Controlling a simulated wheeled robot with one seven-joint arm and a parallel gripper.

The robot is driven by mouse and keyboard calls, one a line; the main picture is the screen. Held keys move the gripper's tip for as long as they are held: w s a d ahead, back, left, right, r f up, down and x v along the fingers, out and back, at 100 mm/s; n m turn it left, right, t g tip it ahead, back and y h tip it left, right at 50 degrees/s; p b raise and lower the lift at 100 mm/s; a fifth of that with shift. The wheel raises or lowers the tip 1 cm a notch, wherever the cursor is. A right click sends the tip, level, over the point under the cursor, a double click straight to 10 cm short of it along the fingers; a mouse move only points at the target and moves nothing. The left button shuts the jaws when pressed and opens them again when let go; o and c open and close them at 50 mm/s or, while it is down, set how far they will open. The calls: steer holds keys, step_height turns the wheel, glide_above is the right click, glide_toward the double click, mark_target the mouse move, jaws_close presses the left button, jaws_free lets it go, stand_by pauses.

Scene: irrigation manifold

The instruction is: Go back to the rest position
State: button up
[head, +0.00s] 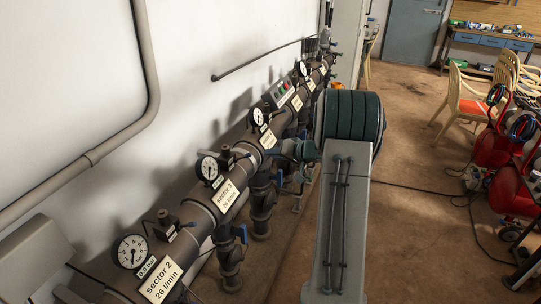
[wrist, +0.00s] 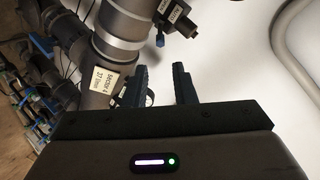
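My gripper (wrist: 164,74) is open in the wrist view, with two dark fingers apart and nothing seen between them. It is close to the grey manifold pipe (wrist: 118,32), near a white label (wrist: 105,81) that seems to read sector 4. Whether a finger touches the pipe cannot be told. In the head view my grey arm reaches toward the manifold (head: 193,211) along the wall, and the fingers cannot be made out clearly. The manifold carries round gauges (head: 131,251) and sector labels (head: 227,196).
Red equipment (head: 509,185), beige chairs (head: 465,100) and a workbench (head: 492,40) are at the right. Cables (head: 447,193) lie on the brown floor, otherwise largely clear in the middle.

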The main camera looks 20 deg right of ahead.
stand_by(0.4)
steer(key=s+a+r+h, duration=0.2)
steer(key=s+r+h, duration=0.15)
steer(key=r, duration=0.35)
steer(key=s+a+r+h, duration=0.2)
steer(key=a+r+h, duration=0.1)
steer(key=r+h, duration=0.3)
steer(key=s+a+f+n+g+y, duration=0.1)
steer(key=s+a, duration=0.4)
steer(key=s, duration=0.5)
steer(key=s+a+f+n+g+y, duration=0.1)
steer(key=s+a+g, duration=0.3)
steer(key=s, duration=0.6)
steer(key=s+a+f+n+g+y, duration=0.1)
steer(key=s+a+n+g, duration=0.1)
steer(key=s+a, duration=0.5)
steer(key=s+g, duration=0.1)
steer(key=s, duration=0.2)
steer(key=shift+s+f, duration=0.25)
steer(key=shift+s, duration=0.1)
steer(key=shift+y, duration=0.25)
